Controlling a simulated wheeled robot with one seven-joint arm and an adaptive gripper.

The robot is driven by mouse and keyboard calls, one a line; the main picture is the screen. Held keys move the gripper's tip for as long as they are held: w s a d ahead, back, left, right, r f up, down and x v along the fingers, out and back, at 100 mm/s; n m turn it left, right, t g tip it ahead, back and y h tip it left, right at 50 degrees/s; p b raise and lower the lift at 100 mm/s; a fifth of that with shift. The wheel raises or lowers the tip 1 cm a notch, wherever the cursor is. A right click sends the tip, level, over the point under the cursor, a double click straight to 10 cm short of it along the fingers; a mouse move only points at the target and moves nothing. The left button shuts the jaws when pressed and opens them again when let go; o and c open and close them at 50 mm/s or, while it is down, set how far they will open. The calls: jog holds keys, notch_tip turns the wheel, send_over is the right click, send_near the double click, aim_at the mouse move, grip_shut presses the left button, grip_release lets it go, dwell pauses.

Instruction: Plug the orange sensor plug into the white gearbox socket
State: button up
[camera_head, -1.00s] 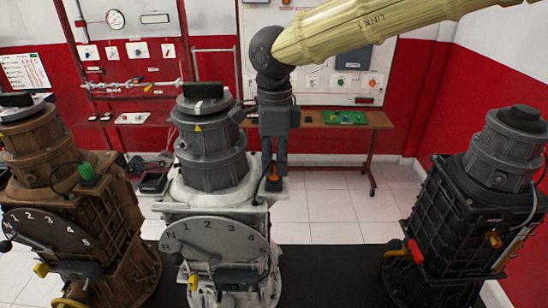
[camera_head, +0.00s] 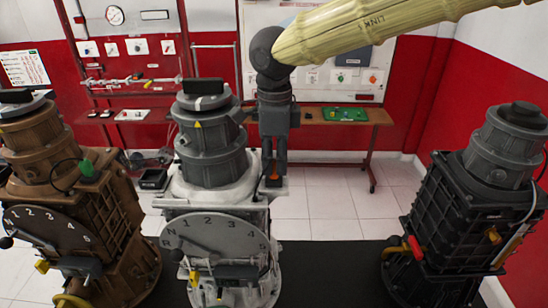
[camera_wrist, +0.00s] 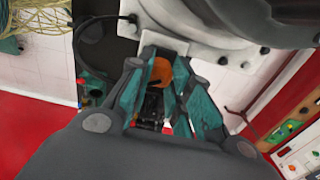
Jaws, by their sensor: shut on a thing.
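The white gearbox (camera_head: 225,205) stands in the middle of the head view, with a grey cylindrical top and a numbered gear dial. My gripper (camera_head: 273,175) points down at its right rear edge, shut on the orange sensor plug (camera_head: 272,182). In the wrist view the orange plug (camera_wrist: 161,70) sits between the teal finger pads of my gripper (camera_wrist: 160,82). A pale block of the white gearbox (camera_wrist: 165,42) lies just beyond the plug. I cannot make out the socket opening, or whether the plug touches it.
A brown gearbox (camera_head: 95,205) with a green plug (camera_head: 87,168) stands at the left. A black gearbox (camera_head: 460,210) with a red lever stands at the right. The grey cylinder beside my gripper is close. Open floor (camera_head: 340,200) lies right of the white gearbox.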

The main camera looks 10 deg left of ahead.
jog(key=shift+f, duration=0.2)
jog(key=o, duration=1)
jog(key=shift+c, duration=0.2)
notch_tip(320, 180, up, 12)
